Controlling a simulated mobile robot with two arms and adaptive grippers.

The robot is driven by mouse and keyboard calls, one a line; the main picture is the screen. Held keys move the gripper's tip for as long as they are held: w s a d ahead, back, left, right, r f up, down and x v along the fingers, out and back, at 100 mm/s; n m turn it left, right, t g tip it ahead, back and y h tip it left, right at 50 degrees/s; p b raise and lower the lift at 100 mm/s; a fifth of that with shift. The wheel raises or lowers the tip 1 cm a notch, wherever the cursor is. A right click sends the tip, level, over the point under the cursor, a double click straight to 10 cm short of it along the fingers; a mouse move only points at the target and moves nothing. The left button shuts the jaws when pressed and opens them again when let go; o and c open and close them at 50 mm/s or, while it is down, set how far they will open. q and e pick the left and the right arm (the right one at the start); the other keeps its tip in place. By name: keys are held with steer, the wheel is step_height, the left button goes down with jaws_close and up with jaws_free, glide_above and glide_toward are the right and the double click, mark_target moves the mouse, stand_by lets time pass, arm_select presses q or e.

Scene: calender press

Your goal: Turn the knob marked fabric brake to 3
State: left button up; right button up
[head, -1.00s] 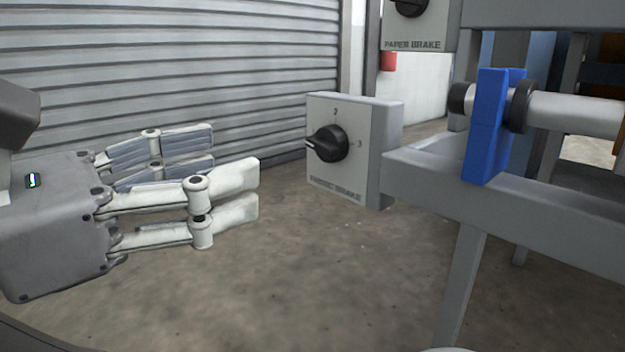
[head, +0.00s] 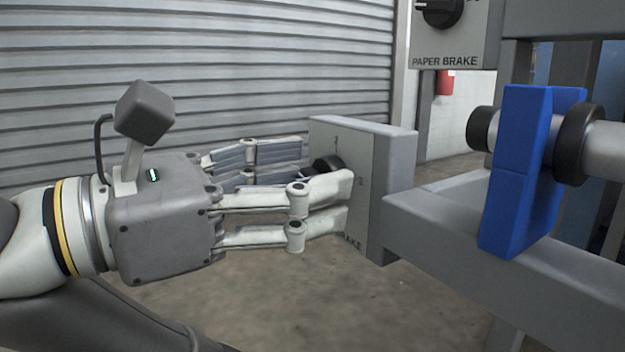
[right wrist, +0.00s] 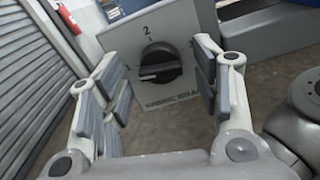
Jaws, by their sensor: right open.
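The fabric brake box is a light grey plate (head: 365,185) on the machine frame, with a round black knob (head: 326,163) partly hidden behind my fingers. In the right wrist view the knob (right wrist: 160,64) shows whole, its white pointer line aimed left at the 1 mark. In the right wrist view, gaps show between the knob and both finger pairs. My left gripper is out of view.
A paper brake box (head: 450,40) with its own black knob sits above and to the right. A grey frame beam (head: 450,235), a blue block (head: 515,170) and a roller lie to the right. A grey shutter (head: 230,60) stands behind. The floor below is clear.

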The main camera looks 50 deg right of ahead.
steer(key=c, duration=1)
